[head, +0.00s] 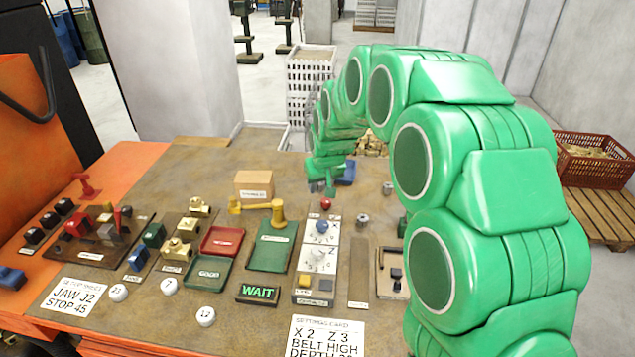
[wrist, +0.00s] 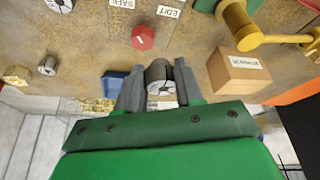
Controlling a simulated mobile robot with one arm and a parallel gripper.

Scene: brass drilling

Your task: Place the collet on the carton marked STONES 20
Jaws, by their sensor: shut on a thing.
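The collet (wrist: 160,76) is a short grey metal cylinder with a dark slotted face. My gripper (wrist: 158,84) is shut on it in the wrist view, one finger on each side. In the head view my gripper (head: 330,186) hangs at the far side of the table, to the right of the carton; the collet cannot be made out there. The carton (head: 254,184) is a small tan box with a white label, standing at the back of the table. It also shows in the wrist view (wrist: 238,72), right of the fingers and apart from them. Its top looks clear.
A yellow brass handle piece (head: 262,207) stands just in front of the carton. A blue block (head: 346,173) lies near my gripper. Two other grey cylinders (head: 362,220) (head: 388,188) and a red knob (head: 326,203) are nearby. Green and red trays (head: 222,240) fill the middle.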

